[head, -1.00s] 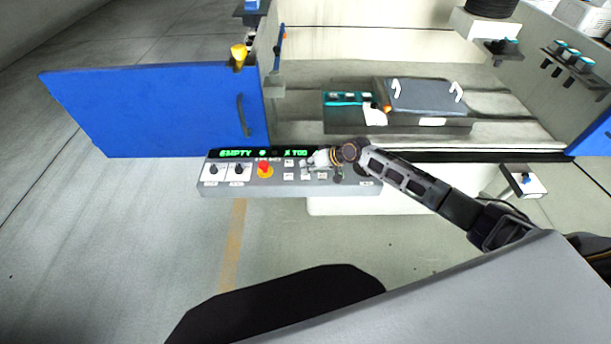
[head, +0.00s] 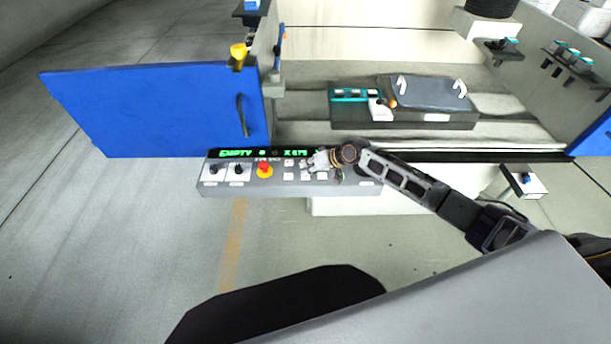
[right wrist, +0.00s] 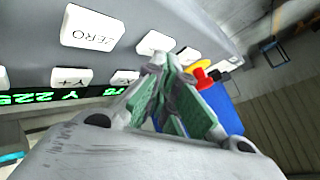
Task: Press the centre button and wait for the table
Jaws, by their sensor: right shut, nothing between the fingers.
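The control panel (head: 285,186) shows white buttons, a red stop knob (head: 264,168) on yellow, and a green display (head: 240,153) reading EMPTY and an X value. My right gripper (head: 314,163) is shut and empty, with its tips over the white buttons. In the right wrist view the green-padded fingers (right wrist: 172,68) are close to the panel, beside a ZERO button (right wrist: 92,27) and a Y+ button (right wrist: 71,77). The fingers hide part of the button group, and contact cannot be told. The machine table (head: 448,118) carries a dark block and teal fixture. My left gripper is not in view.
A blue door (head: 155,110) stands open left of the panel. A yellow-topped fitting (head: 238,52) stands above its inner edge. Teal-capped fittings (head: 562,48) line the right wall. The floor left of the panel is clear.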

